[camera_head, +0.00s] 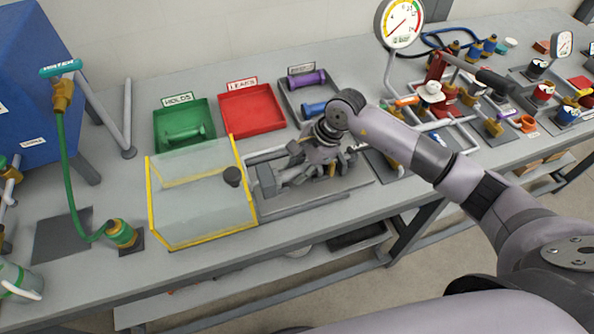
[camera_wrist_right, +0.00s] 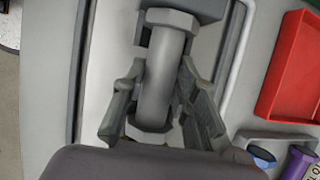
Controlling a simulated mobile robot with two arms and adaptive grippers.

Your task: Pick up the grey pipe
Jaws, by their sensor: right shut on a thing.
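The grey pipe (camera_wrist_right: 160,75) shows in the right wrist view as a short cylinder with a hexagonal collar at each end. My right gripper (camera_wrist_right: 160,100) is shut on it, with one finger on each side of its body. In the head view the right gripper (camera_head: 315,158) is low over the grey plate on the bench, and part of the pipe (camera_head: 292,176) shows beside the fingers. At its far end in the wrist view the pipe meets a grey block. I cannot tell whether the pipe is lifted. My left gripper is not in view.
A clear box with yellow edges (camera_head: 200,243) stands just left of the right gripper. Behind are a green tray (camera_head: 160,117), a red tray (camera_head: 252,108) and a dark tray holding a purple part (camera_head: 308,80). A pressure gauge (camera_head: 400,22) and fittings crowd the right.

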